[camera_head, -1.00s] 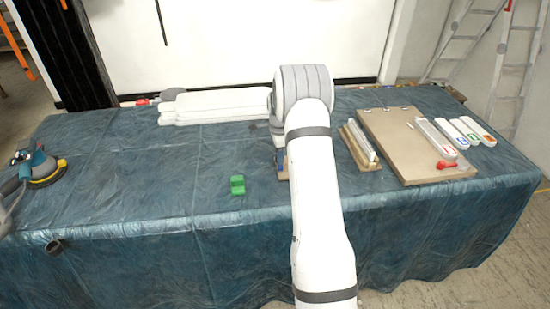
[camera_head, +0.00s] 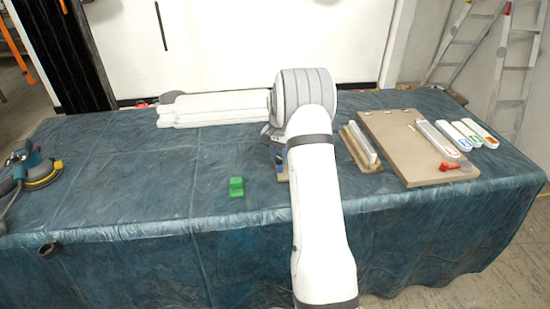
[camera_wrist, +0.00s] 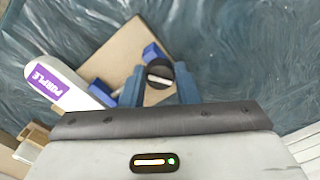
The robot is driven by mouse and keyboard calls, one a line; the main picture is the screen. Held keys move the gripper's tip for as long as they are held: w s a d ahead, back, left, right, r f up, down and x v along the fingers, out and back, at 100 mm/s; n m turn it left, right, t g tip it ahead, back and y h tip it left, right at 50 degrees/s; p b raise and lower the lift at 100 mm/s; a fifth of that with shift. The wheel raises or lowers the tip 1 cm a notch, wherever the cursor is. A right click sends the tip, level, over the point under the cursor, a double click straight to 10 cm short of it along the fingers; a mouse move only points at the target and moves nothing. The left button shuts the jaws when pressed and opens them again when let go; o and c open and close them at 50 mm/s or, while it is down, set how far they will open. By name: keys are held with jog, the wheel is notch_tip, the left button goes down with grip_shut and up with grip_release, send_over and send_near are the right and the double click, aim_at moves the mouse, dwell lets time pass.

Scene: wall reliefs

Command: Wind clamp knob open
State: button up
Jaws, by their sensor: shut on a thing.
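In the wrist view, the clamp knob (camera_wrist: 160,75) is a dark round cap with a pale bar across its top. It sits on a blue clamp (camera_wrist: 152,51) on a tan board (camera_wrist: 122,58). My gripper (camera_wrist: 160,88) has its two blue-grey fingers on either side of the knob, shut on it. A white rounded piece with a purple label reading PURPLE (camera_wrist: 48,80) lies to the left. In the head view, my arm hides the knob; part of the board (camera_head: 283,174) shows beside it.
On the blue sheet-covered table stand a green block (camera_head: 237,187), a stack of white pieces (camera_head: 212,109), a wooden rack (camera_head: 358,150), a large tan board (camera_head: 405,150) with a red-handled tool (camera_head: 449,166), and a sander (camera_head: 35,167).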

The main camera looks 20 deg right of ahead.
jog(key=n, duration=0.7)
jog(key=shift+w+b, duration=0.1)
jog(key=shift+b, duration=0.3)
jog(key=n, duration=0.6)
jog(key=shift+n, duration=0.4)
jog(key=n, duration=0.6)
jog(key=shift+b, duration=0.35)
jog(key=n, duration=0.6)
jog(key=shift+f+n, duration=0.1)
jog(key=shift+n, duration=0.3)
jog(key=o, duration=1)
